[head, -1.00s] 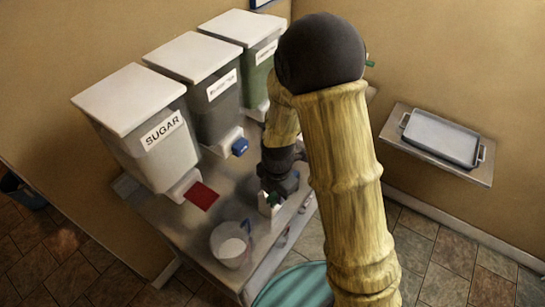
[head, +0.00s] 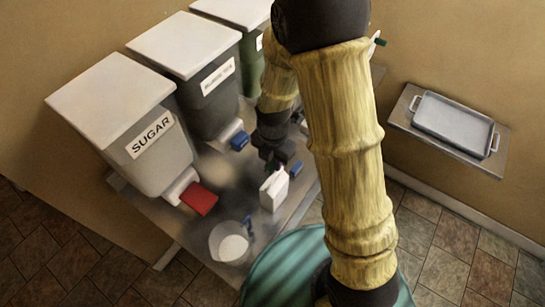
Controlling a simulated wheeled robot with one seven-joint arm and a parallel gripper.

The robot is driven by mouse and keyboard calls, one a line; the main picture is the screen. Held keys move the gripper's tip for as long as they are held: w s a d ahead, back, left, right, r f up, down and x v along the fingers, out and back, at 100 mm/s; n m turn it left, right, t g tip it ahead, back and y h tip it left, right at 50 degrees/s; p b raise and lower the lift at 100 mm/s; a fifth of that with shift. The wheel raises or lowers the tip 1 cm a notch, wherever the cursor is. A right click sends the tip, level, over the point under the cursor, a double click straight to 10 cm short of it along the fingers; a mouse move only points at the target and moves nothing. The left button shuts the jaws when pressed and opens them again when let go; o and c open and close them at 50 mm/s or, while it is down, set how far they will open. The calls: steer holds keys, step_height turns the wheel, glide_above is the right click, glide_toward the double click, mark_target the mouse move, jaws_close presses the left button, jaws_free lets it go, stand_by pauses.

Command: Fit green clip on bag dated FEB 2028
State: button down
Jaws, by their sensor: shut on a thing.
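My gripper (head: 272,163) is at the middle of the metal counter, pointing down, just above a small white bag (head: 274,190). It is shut on a small dark green thing, which looks like the green clip (head: 269,168); the fingers hide most of it. The clip is at the bag's top edge; I cannot tell whether it grips the bag or only touches it. The bag stands upright. No date can be read on it. Another green piece (head: 381,42) with something white shows at the upper right, mostly behind my arm.
A blue piece (head: 296,168) lies right of the bag. A white round tub (head: 229,242) with a blue item (head: 248,225) beside it stands at the front. Lidded bins, one labelled SUGAR (head: 150,135), line the left. A grey tray (head: 452,125) sits on a right shelf.

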mark_target(274, 177)
steer(key=shift+s+d, duration=0.2)
steer(key=shift+s, duration=0.1)
steer(key=shift+w+f+b, duration=0.15)
steer(key=shift+f+b, duration=0.4)
steer(key=shift+f, duration=0.15)
steer(key=shift+a+f+b, duration=0.1)
steer(key=shift+f+b, duration=0.45)
steer(key=shift+f, duration=0.1)
steer(key=shift+f+b, duration=1.05)
steer(key=shift+f, duration=0.25)
steer(key=shift+w, duration=0.1)
steer(key=shift+f+b, duration=0.7)
steer(key=shift+f, duration=0.4)
stand_by(1.3)
steer(key=c, duration=0.6)
jaws_free()
